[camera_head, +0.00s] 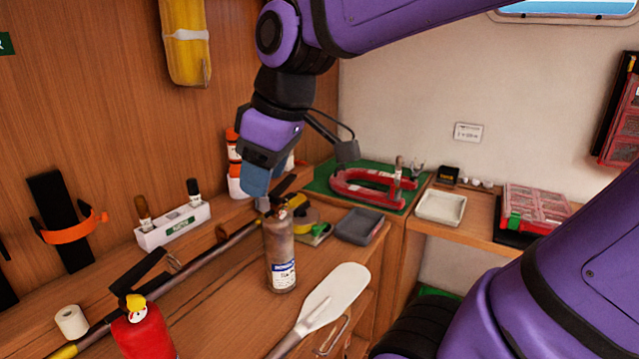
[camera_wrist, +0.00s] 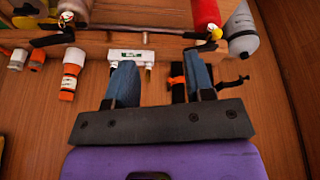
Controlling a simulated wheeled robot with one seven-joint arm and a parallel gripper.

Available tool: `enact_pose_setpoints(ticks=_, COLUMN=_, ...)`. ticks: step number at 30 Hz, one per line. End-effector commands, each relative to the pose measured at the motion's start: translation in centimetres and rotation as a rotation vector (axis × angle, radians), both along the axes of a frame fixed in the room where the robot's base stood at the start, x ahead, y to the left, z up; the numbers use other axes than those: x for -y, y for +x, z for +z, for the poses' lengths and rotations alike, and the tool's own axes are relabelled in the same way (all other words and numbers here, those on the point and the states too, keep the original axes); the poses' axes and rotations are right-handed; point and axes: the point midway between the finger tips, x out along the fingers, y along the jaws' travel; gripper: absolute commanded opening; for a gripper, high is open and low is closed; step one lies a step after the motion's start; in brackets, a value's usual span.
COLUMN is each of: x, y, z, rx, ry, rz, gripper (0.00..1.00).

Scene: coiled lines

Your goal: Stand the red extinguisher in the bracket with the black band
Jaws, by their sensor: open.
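The red extinguisher (camera_head: 145,335) stands at the bottom left of the head view, with a black handle and yellow gauge; it also shows at the top of the wrist view (camera_wrist: 206,14). A bracket with an orange band (camera_head: 67,228) is on the wooden wall; it shows in the wrist view too (camera_wrist: 177,82). Beside it in the wrist view is a dark bracket with what looks like a black band (camera_wrist: 232,84), partly hidden by my finger. My gripper (camera_head: 257,185) is open and empty, raised near the wall, apart from the red extinguisher. Its two fingers show in the wrist view (camera_wrist: 161,70).
A grey-brown extinguisher (camera_head: 281,255) stands mid-bench, with a white paddle (camera_head: 335,295) beside it. A long pole (camera_head: 190,268) lies along the bench. A white brush holder (camera_head: 173,225) stands by the wall. A pale grey cylinder (camera_wrist: 241,30) is near the red extinguisher.

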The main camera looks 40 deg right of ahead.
Motion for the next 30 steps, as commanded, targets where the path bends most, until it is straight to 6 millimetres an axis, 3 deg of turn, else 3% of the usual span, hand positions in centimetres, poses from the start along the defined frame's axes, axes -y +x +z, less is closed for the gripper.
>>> enact_pose_setpoints(ticks=3, x=2.2, y=-2.9, z=-0.3, rx=0.047, ry=0.027, rz=-0.235, gripper=0.49)
enact_pose_setpoints(ticks=9, x=4.2, y=-5.7, z=-1.1, rx=0.101, ry=0.075, rz=-0.495, gripper=0.49)
enact_pose_setpoints(ticks=23, x=4.7, y=-6.4, z=-1.3, rx=0.115, ry=0.092, rz=-0.567, gripper=0.49)
enact_pose_setpoints(ticks=26, x=4.7, y=-6.4, z=-1.3, rx=0.115, ry=0.092, rz=-0.567, gripper=0.67)
enact_pose_setpoints(ticks=30, x=4.6, y=-6.4, z=-1.3, rx=0.114, ry=0.092, rz=-0.566, gripper=0.99)
